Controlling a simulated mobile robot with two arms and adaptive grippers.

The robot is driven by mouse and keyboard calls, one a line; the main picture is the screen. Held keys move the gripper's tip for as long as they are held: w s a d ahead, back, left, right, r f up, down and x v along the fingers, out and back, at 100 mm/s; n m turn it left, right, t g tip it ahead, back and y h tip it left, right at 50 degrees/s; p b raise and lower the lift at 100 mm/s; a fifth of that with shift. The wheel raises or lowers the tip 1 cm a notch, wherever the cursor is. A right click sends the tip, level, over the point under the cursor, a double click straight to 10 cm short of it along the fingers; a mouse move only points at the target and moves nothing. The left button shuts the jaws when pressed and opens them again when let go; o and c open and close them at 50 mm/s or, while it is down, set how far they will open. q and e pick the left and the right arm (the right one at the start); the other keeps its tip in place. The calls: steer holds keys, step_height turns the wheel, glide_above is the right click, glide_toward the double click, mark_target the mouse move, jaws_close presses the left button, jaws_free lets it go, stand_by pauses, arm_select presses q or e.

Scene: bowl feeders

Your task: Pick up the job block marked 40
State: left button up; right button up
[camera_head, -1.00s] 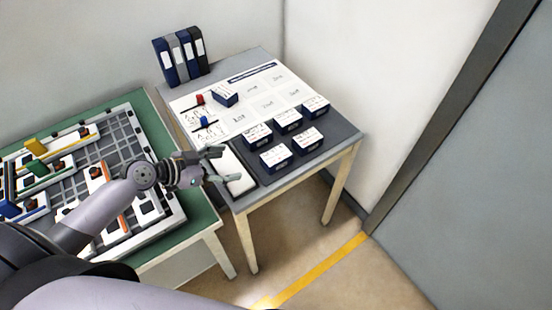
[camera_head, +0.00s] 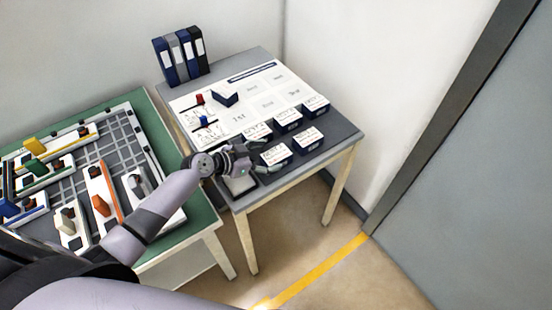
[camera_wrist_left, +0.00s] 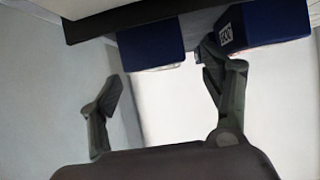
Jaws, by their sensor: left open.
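Several dark blue job blocks with white written tops stand on the right-hand table: a front-left block (camera_head: 277,156), a front-right block (camera_head: 308,140), a back row with a middle block (camera_head: 288,121), a right block (camera_head: 315,106) and a left block (camera_head: 258,132), and one on the sheet (camera_head: 225,96). I cannot read which is marked 40. My left gripper (camera_head: 266,157) is open and empty beside the front-left block. In the left wrist view, its fingers (camera_wrist_left: 163,80) are spread below one blue block (camera_wrist_left: 151,45); another block (camera_wrist_left: 264,26) with a small white label is partly behind the right finger.
A white printed sheet (camera_head: 267,103) covers much of the table. Binders (camera_head: 180,56) stand at its back left. A green table (camera_head: 192,225) at left holds a grey grid tray (camera_head: 117,149) with coloured parts. The wall closes the right side.

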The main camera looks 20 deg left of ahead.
mark_target(273, 157)
arm_select(q)
steer(key=shift+x, duration=1.55)
steer(key=shift+s, duration=0.1)
steer(key=shift+c, duration=0.3)
steer(key=c, duration=1.2)
steer(key=shift+c, duration=0.4)
steer(key=shift+r, duration=0.15)
